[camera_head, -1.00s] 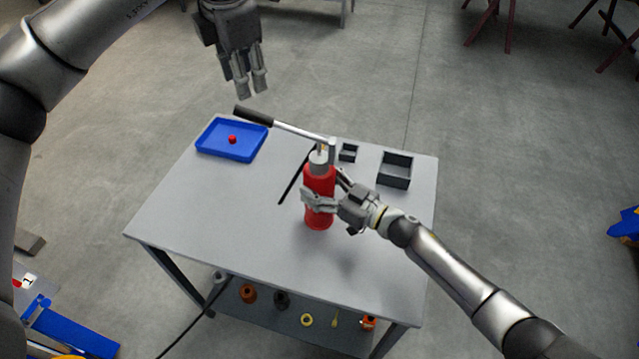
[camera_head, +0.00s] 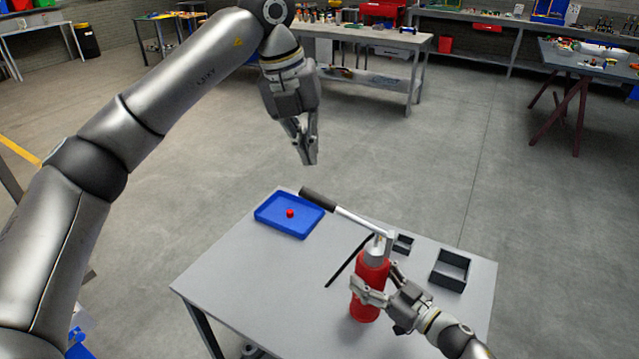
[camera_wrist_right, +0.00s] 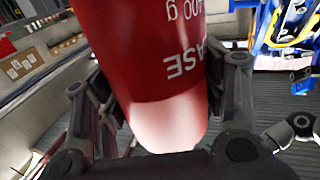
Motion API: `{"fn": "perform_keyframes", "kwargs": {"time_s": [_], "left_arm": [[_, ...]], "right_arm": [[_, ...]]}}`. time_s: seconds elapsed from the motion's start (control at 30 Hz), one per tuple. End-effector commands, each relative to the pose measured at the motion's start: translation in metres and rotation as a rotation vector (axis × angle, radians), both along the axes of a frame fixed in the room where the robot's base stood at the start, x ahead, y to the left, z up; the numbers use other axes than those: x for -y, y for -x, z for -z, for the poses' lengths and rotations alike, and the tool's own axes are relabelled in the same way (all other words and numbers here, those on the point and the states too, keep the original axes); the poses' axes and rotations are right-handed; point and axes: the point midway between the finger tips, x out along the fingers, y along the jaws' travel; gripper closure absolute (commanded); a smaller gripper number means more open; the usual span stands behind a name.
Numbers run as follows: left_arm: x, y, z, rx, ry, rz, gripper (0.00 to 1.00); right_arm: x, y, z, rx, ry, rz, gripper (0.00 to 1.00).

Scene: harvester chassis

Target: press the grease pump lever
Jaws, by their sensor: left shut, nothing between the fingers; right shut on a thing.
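The red grease pump (camera_head: 369,286) is held near the right part of the grey table. Its lever (camera_head: 345,214) slopes up to the left and ends in a black grip (camera_head: 318,199). My right gripper (camera_head: 372,293) is shut around the pump's red body. In the right wrist view the red body (camera_wrist_right: 155,60), with white lettering, fills the space between the fingers. My left gripper (camera_head: 308,158) is shut and empty, pointing down above and beyond the black grip, apart from it.
A blue tray (camera_head: 276,227) with a small red ball (camera_head: 290,213) is at the table's back left. Two dark open boxes, a small one (camera_head: 403,245) and a larger one (camera_head: 450,270), stand at the right. A black hose (camera_head: 347,262) lies beside the pump. The table's left front (camera_head: 240,290) is clear.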

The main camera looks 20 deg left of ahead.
Motion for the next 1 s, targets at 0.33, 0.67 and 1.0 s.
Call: {"fn": "perform_keyframes", "kwargs": {"time_s": [0.33,0.67,1.0], "left_arm": [[-0.012,0.0,-0.02,-0.223,0.246,-0.644,1.0],[-0.02,0.0,-0.034,-0.408,0.375,-1.038,1.0],[-0.021,0.0,-0.036,-0.437,0.39,-1.094,1.0]], "right_arm": [[0.0,0.0,0.0,-0.001,0.001,0.001,1.0],[0.0,0.0,0.0,-0.001,0.001,0.001,1.0],[0.0,0.0,0.0,-0.001,0.001,0.001,1.0]]}}
